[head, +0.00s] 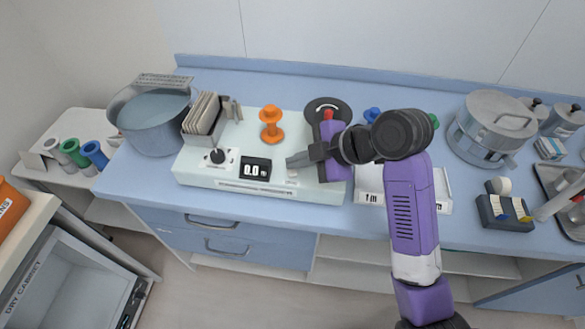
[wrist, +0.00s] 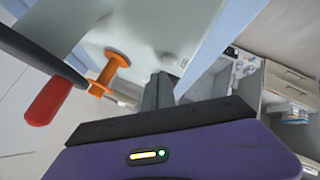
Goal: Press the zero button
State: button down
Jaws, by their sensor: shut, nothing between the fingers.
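In the wrist view my gripper (wrist: 162,82) reaches toward the unit's pale surface (wrist: 150,28), where a small round pale bump (wrist: 184,62) shows.
An orange knobbed post (head: 271,125) stands behind the fingertips. A black round piece (head: 327,109) and a red handle (wrist: 50,101) are close to my wrist. A black knob (head: 217,157) and a card rack (head: 203,118) are on the left. A grey pot (head: 154,128) stands beyond.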

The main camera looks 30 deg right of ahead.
aim_at(296, 174)
jog(key=shift+r, duration=0.1)
notch_tip(296, 174, up, 5)
jog(key=p, duration=0.4)
dwell(0.9)
